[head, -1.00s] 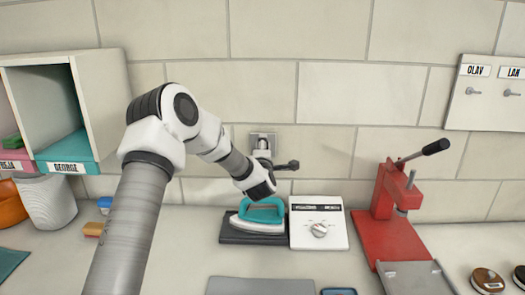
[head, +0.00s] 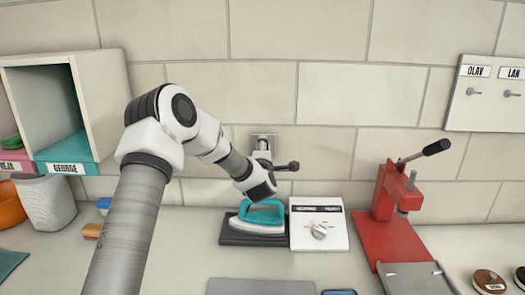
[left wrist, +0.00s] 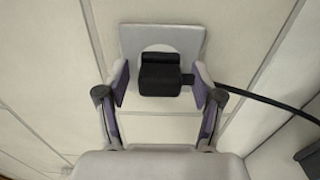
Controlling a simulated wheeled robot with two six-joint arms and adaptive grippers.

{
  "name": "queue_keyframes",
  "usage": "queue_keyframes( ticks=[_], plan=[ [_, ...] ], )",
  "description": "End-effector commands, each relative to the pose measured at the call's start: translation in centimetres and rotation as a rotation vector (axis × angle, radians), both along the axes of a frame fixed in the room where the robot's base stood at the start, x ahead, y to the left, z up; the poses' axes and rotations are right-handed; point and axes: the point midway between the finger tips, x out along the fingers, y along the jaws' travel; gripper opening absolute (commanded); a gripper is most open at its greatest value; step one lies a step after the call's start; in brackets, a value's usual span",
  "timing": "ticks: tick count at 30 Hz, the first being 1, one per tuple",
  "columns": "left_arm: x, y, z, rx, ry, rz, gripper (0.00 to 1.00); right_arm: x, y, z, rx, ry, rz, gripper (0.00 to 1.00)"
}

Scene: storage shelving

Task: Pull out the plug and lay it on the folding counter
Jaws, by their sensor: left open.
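A black plug (left wrist: 160,76) sits in a wall socket with a grey square plate (left wrist: 190,40), and a black cable leads from it to the right. The socket plate also shows in the head view (head: 263,141), above the iron, with the plug largely hidden there by my gripper. My left gripper (left wrist: 160,84) is open, with one finger on each side of the plug. A gap shows at the left finger; the right finger is close to the plug's cable side. My right gripper is not in view. I cannot tell which surface is the folding counter.
A turquoise iron (head: 262,213) on a dark rest and a white control box (head: 319,232) stand below the socket. A red press (head: 397,220) is at right. A grey panel (head: 260,287) lies at the front. Cubbies (head: 85,75) and a bin (head: 46,200) are at left.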

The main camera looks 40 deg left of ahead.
Motion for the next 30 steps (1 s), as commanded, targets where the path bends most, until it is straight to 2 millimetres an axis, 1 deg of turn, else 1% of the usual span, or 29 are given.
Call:
queue_keyframes(
  ticks=[5, 12, 19, 20, 21, 23, 24, 25, 26, 30],
  plan=[
    [-0.01, 0.01, -0.02, 0.000, 0.000, 0.000, 0.67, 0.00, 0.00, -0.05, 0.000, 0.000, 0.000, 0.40],
    [-0.01, 0.01, -0.11, -0.001, -0.001, 0.000, 0.67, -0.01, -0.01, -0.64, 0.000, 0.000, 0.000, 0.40],
    [0.00, 0.00, 0.00, -0.001, -0.001, 0.000, 0.67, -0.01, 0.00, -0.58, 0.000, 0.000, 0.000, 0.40],
    [-0.01, 0.01, 0.00, -0.001, -0.001, 0.000, 0.63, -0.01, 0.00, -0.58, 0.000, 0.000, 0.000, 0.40],
    [-0.01, 0.01, 0.00, 0.000, 0.000, 0.000, 0.49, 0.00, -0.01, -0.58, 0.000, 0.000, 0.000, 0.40],
    [-0.01, 0.01, 0.00, 0.000, 0.000, 0.000, 0.28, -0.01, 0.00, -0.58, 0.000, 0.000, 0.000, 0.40],
    [-0.01, 0.01, -0.01, 0.000, 0.000, 0.000, 0.14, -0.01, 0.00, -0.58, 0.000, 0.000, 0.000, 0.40],
    [-0.01, 0.01, -0.01, 0.000, 0.000, 0.000, 0.03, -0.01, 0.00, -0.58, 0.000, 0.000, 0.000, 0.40],
    [-0.01, 0.01, 0.00, 0.000, 0.000, 0.000, 0.00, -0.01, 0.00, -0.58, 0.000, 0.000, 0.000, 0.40],
    [-0.02, -0.02, 0.02, 0.001, -0.001, 0.000, 0.00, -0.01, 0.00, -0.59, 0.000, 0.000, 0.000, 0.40]
  ],
)
